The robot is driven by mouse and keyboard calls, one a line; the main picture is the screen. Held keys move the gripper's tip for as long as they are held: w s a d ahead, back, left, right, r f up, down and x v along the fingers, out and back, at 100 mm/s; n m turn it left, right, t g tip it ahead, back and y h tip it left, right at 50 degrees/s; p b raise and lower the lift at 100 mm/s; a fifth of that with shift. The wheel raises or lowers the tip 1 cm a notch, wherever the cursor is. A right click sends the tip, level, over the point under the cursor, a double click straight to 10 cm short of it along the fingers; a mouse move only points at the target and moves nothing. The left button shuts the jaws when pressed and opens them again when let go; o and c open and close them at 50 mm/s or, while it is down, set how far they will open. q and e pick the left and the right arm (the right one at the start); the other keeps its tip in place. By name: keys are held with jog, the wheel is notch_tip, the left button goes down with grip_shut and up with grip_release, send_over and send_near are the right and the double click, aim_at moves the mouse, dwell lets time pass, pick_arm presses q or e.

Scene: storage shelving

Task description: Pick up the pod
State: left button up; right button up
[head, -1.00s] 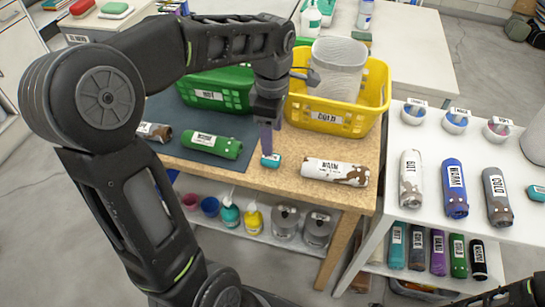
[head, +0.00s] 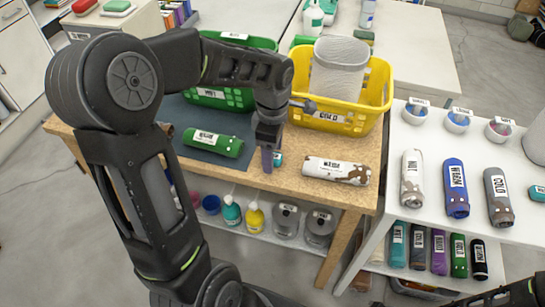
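A small teal item (head: 278,160), which may be the pod, lies on the wooden table's front part in the head view. My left gripper (head: 267,161) points down right beside it and hides part of it. The gripper's fingers are seen edge-on, so I cannot tell whether they are open or touch the item. A similar teal item (head: 537,193) lies on the white table at the far right. My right gripper cannot be made out; only a dark part of that arm shows at the bottom right corner.
A white bottle (head: 337,170) lies right of the gripper and a green bottle (head: 213,142) lies left on a dark mat. A yellow basket (head: 375,103) and a green basket (head: 243,101) stand behind. The wooden table (head: 255,182) has bare room in front.

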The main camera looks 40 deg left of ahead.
pick_arm(q)
jog(key=shift+f, duration=0.1)
jog(key=shift+c, duration=0.4)
grip_shut()
dwell(0.7)
